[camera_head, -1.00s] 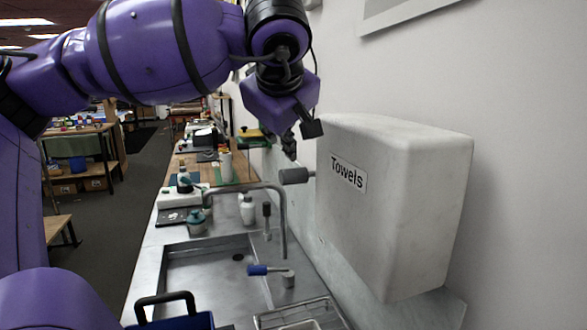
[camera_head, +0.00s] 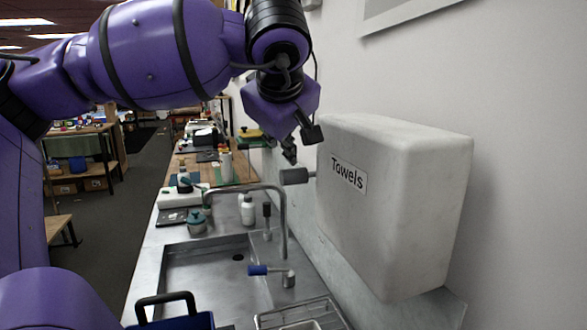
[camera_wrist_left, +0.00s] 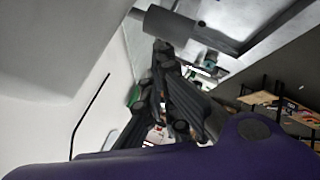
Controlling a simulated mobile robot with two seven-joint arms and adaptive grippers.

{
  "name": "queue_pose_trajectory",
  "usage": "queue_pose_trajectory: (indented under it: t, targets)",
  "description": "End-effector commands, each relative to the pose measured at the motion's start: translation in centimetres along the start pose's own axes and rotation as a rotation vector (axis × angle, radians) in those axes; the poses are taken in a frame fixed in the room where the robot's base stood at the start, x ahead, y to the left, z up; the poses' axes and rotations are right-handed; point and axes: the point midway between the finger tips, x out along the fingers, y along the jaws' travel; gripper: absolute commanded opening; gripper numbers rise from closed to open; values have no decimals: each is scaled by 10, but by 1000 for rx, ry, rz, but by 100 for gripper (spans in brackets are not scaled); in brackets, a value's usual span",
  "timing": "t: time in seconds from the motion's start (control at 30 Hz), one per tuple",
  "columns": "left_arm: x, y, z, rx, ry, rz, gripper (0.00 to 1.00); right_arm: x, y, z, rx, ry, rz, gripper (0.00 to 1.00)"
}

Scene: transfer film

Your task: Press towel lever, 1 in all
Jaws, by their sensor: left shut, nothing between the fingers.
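The towel dispenser (camera_head: 395,210) is a large white box on the right wall, with a "Towels" label (camera_head: 348,174) on its front. Its lever (camera_head: 296,176), a dark grey cylinder, sticks out to the left of the box. My left gripper (camera_head: 290,157) is shut and empty, just above the lever with a small gap. In the left wrist view the lever (camera_wrist_left: 170,26) shows at the top, beyond the dark fingers (camera_wrist_left: 172,85), and the white dispenser (camera_wrist_left: 60,45) fills the left. My right gripper is not in view.
Bottles (camera_head: 247,210) stand along the counter. A blue container with a black handle (camera_head: 168,299) is at the front. The wall limits room to the right.

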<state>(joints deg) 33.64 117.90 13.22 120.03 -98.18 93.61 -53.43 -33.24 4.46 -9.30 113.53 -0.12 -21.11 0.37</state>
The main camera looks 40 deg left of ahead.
Motion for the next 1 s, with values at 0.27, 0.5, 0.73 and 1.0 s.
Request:
queue_pose_trajectory:
  t: [0.27, 0.5, 0.73, 1.0]
  targets:
    - [1, -1, 1, 0, 0, 1, 0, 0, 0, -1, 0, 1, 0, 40]
    - [2, -2, 1, 0, 0, 1, 0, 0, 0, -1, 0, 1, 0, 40]
    - [4, -3, 3, 0, 1, 1, 0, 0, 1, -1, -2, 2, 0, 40]
    - [7, -5, 4, 0, 0, 0, 0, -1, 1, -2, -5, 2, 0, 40]
